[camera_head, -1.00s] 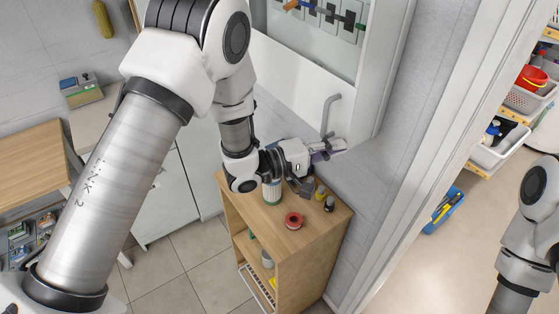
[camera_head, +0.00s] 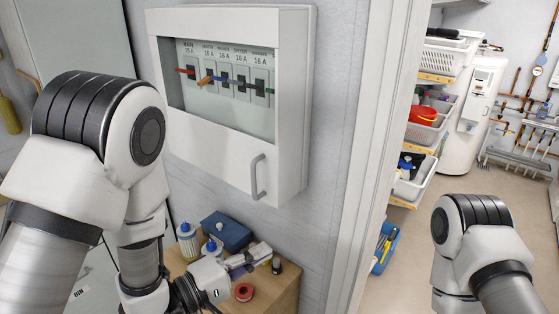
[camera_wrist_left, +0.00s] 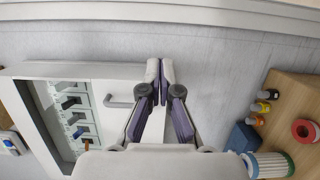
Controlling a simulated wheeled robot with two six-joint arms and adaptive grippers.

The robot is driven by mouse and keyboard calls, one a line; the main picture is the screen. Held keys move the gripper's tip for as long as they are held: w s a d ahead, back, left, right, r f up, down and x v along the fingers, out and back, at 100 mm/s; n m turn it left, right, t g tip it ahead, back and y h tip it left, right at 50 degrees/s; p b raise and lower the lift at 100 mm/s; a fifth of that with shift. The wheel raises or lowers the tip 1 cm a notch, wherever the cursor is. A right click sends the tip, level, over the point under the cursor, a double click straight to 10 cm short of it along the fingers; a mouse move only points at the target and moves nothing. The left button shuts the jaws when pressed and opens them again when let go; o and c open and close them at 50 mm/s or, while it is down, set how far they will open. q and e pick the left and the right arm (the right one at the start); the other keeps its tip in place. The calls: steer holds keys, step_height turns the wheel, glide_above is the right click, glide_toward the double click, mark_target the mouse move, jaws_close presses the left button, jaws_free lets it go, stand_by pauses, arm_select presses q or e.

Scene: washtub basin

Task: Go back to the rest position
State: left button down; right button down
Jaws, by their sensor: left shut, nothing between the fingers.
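My left gripper (camera_head: 262,254) is shut and empty in the head view, over the wooden cabinet's top and below the wall box. In the left wrist view its two fingertips (camera_wrist_left: 160,68) meet in front of the grey wall. My right arm (camera_head: 480,235) shows at the lower right of the head view, but its gripper is out of the picture. The white breaker box (camera_head: 225,155) has a grey handle (camera_head: 258,178), which is apart from the left gripper.
The wooden cabinet (camera_head: 285,290) bears a red tape roll (camera_head: 243,292), a blue box (camera_head: 226,231), a dark small bottle (camera_head: 276,266) and white bottles (camera_head: 188,240). A door frame (camera_head: 365,140) stands to the right. Beyond it are shelves with baskets (camera_head: 425,130) and open floor.

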arm_select(q)
steer(key=s+a+f+n+g+y+b, duration=0.1)
steer(key=s+a+f+y, duration=0.15)
steer(key=f, duration=0.75)
steer(key=s+a+f+n+g+y+b, duration=0.1)
steer(key=s+a+f+g+y, duration=0.2)
steer(key=f, duration=0.7)
steer(key=s+a+f+y+b, duration=0.1)
steer(key=a+f+y, duration=0.3)
steer(key=f, duration=0.5)
steer(key=s+a+f+m+g+y, duration=0.2)
steer(key=s+a+f+m+g, duration=0.2)
steer(key=s, duration=0.3)
steer(key=s+a+f+m+g+y, duration=0.2)
steer(key=s+a+f+m+g, duration=0.1)
steer(key=s, duration=0.5)
steer(key=a+f+m, duration=0.1)
steer(key=a+m, duration=0.1)
steer(key=shift+s+a+f+m+g, duration=0.15)
steer(key=shift+s+f+m+g, duration=0.1)
steer(key=shift+m+g, duration=0.15)
steer(key=shift+w, duration=0.1)
